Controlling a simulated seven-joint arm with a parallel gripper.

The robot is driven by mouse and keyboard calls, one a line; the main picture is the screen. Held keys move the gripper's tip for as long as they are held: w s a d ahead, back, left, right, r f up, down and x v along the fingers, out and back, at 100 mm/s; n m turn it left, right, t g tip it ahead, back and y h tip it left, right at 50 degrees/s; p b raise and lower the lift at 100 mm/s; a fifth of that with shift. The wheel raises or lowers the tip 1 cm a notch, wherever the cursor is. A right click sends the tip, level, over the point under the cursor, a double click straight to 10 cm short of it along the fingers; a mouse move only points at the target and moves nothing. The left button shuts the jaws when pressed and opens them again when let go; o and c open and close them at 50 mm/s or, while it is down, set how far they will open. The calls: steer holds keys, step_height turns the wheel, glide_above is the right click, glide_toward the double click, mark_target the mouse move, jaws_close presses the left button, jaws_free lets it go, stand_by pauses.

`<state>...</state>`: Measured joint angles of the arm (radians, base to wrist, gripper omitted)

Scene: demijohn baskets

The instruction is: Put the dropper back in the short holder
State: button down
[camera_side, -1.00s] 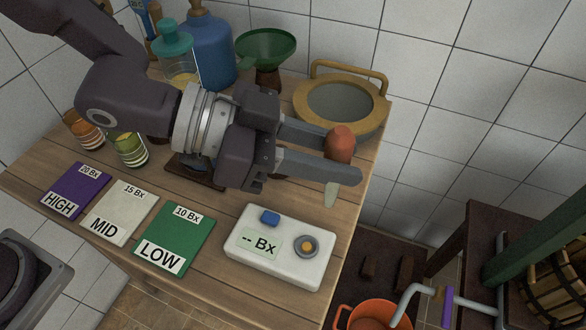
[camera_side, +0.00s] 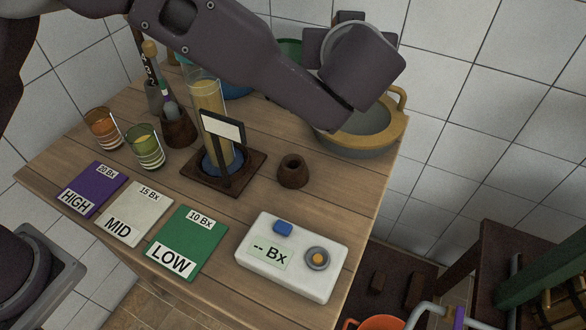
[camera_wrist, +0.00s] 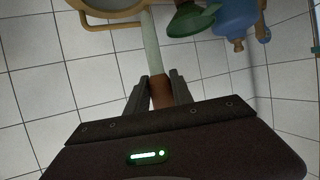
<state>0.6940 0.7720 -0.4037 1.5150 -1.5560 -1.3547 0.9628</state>
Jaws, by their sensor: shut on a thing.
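The dropper shows in the wrist view, with a brown-red bulb (camera_wrist: 160,93) and a long pale tube (camera_wrist: 151,45) pointing toward the top of the picture. My gripper (camera_wrist: 157,86) is shut on the bulb, one finger on each side. In the side view my wrist is raised at the upper right, and the fingers and dropper are hidden behind it. The short holder (camera_side: 293,178) is a small, round, dark brown stand with an open hole on top. It stands empty on the table, below and left of my wrist, clear of the gripper.
A cylinder of amber liquid (camera_side: 211,100) stands in a dark frame left of the holder. A taller brown pot (camera_side: 178,132) holds tools. A white meter (camera_side: 290,258) lies in front, beside coloured cards (camera_side: 188,240). A basin (camera_side: 365,143) stands behind.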

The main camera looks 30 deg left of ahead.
steer(key=s+a+f+n+g+y, duration=0.3)
steer(key=s+a+f+n+y, duration=0.2)
steer(key=s+f, duration=0.2)
step_height(320, 180, down, 10)
steer(key=shift+d, duration=0.15)
steer(key=c, duration=1.1)
jaws_free()
steer(key=shift+f, duration=0.15)
